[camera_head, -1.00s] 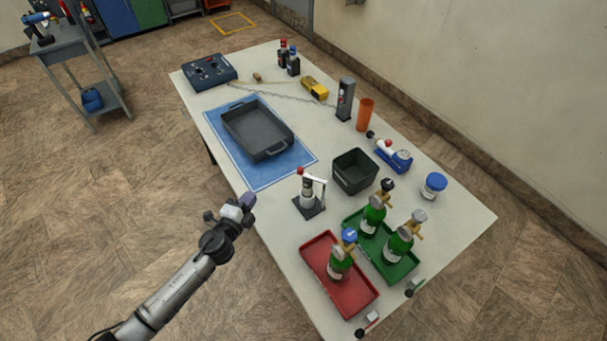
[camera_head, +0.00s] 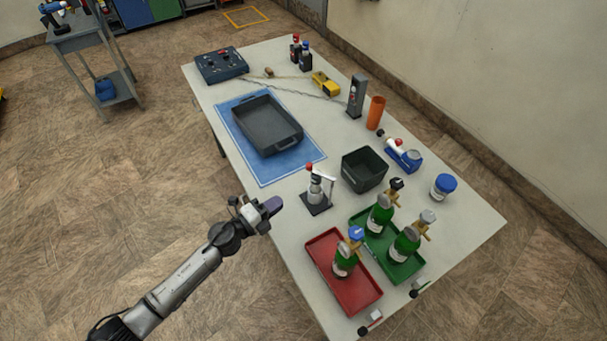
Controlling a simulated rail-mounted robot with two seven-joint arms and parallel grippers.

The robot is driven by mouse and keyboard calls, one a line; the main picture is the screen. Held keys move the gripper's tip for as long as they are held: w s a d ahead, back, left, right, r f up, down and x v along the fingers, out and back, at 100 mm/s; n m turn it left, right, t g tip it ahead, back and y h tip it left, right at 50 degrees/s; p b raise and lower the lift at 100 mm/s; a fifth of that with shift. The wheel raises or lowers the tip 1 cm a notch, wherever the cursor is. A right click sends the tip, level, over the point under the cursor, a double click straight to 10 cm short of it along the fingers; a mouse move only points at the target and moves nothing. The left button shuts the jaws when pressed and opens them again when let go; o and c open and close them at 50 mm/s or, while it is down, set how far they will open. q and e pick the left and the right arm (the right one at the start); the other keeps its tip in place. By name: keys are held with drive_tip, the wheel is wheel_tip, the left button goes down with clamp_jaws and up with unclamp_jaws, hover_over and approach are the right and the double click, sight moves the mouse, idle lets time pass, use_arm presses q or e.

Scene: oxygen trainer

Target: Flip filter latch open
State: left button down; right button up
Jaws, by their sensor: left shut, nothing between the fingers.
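A small filter device (camera_head: 316,186) stands upright on a dark square base near the table's left edge. It has a pale body, a red top and a light lever-like arm reaching to its right. I cannot tell the exact state of its latch at this size. My left gripper (camera_head: 273,206) is shut and empty, just left of the device and apart from it, around the table's left edge. My right gripper is not in view.
A red tray (camera_head: 359,294) and green tray (camera_head: 408,268) with green bottles stand at the near end. A black bin (camera_head: 363,172) is right of the device. A dark grey tray (camera_head: 266,128) lies on a blue mat (camera_head: 266,175) behind it.

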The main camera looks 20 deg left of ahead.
use_arm(q)
drive_tip(key=w+a+b+x, duration=0.1)
drive_tip(key=a+x, duration=0.1)
drive_tip(key=x, duration=1)
drive_tip(key=shift+w, duration=0.5)
drive_tip(key=shift+a, duration=0.25)
